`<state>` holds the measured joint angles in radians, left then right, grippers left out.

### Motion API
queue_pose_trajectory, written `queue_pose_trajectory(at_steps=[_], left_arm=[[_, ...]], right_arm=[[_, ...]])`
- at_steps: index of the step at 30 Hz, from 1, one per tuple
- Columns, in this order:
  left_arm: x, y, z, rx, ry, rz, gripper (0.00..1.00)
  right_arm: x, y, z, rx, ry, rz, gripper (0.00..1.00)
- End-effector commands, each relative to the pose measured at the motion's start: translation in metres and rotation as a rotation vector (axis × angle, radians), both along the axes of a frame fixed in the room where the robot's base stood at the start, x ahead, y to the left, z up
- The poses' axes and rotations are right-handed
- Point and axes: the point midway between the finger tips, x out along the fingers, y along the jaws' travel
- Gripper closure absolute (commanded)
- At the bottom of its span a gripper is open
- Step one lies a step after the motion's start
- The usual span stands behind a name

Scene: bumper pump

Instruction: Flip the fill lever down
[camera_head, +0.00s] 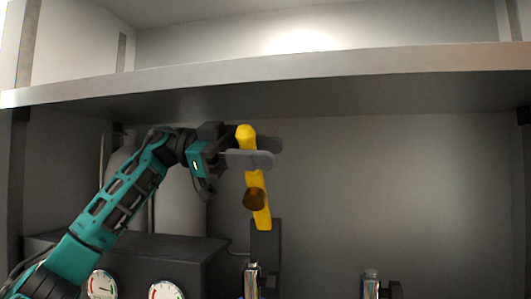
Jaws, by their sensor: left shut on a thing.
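The yellow fill lever (255,180) stands nearly upright in the middle of the head view, its top leaning a little to the left. A round brown knob or pivot (254,199) sits on its lower part. My left gripper (261,153) comes in from the left and is shut on the upper part of the lever. One grey finger passes in front of the lever and hides a short stretch of it. The other finger is mostly hidden behind it. My right gripper is not in view.
A grey shelf edge (300,64) runs across just above the gripper. A dark box (135,246), a grey tank (180,195) and two white gauges (101,285) stand at left. Chrome fittings (370,285) stand low down. The space right of the lever is clear.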

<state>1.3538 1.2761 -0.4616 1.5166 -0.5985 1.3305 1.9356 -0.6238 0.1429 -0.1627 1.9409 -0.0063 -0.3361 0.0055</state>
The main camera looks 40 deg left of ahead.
Motion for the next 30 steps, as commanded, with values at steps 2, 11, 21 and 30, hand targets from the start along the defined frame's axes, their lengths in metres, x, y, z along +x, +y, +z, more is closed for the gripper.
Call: queue_pose_trajectory(at_steps=[2,11,21,30], left_arm=[[-0.01,-0.005,-0.016,0.038,-0.058,0.0,1.0],[-0.037,-0.021,-0.058,0.175,-0.307,-0.002,1.0],[-0.054,-0.031,-0.108,0.319,-0.57,-0.005,1.0],[-0.058,-0.033,-0.136,0.405,-0.729,-0.004,1.0]], right_arm=[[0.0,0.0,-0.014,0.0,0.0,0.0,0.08],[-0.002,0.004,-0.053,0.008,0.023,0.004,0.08],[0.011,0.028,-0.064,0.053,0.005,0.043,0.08],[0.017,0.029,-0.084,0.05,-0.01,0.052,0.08]])
